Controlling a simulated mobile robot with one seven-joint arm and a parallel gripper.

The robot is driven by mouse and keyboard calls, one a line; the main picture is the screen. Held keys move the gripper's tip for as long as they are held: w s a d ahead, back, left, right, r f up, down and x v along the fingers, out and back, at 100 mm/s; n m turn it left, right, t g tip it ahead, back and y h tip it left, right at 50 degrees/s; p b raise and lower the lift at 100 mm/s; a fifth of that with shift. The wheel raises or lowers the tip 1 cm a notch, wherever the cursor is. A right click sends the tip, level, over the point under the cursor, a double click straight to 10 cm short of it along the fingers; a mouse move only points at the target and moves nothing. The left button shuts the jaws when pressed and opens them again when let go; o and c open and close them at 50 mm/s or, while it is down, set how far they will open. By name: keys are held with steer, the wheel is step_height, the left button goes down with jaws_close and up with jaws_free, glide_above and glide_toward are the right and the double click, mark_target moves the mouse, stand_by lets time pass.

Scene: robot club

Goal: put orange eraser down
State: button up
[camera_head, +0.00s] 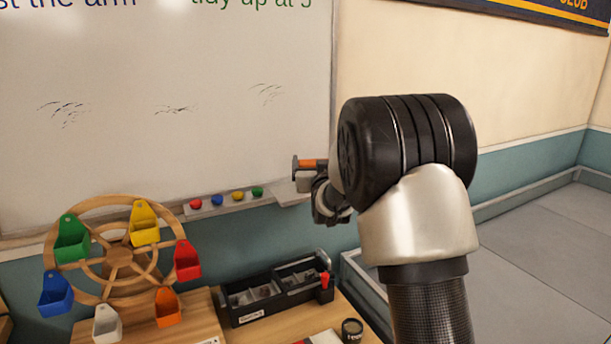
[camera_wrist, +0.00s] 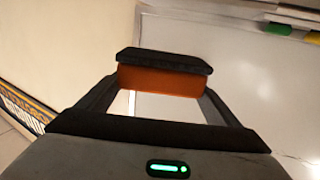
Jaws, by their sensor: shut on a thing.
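The orange eraser (camera_head: 309,164) is held in my gripper (camera_head: 309,180), just in front of the lower right part of the whiteboard (camera_head: 170,130). In the wrist view the eraser (camera_wrist: 160,80) lies across between the two fingers, its dark pad on the side away from my gripper. My gripper is shut on it. In the head view the eraser is just above the right end of the pen tray (camera_head: 292,197). I cannot tell whether it touches the board. My wrist hides part of the gripper.
Several coloured magnets, one of them yellow (camera_head: 238,195), line the tray. Below, a wooden wheel with coloured buckets (camera_head: 118,262) and a black organizer (camera_head: 262,312) stand on a wooden table (camera_head: 195,305). A dark cup (camera_head: 352,330) is near its right edge. Open floor lies to the right.

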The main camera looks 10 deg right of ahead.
steer(key=w+f, duration=0.1)
steer(key=w, duration=0.1)
steer(key=w+a, duration=0.1)
steer(key=w, duration=0.1)
steer(key=w+a+f+p, duration=0.1)
steer(key=w, duration=0.1)
steer(key=shift+w+a+f, duration=0.1)
steer(key=shift+w+f, duration=0.25)
steer(key=shift+w, duration=0.05)
steer(key=shift+w+f, duration=0.2)
steer(key=shift+f, duration=2.2)
steer(key=o, duration=0.9)
steer(key=shift+r, duration=0.1)
steer(key=shift+o, duration=0.2)
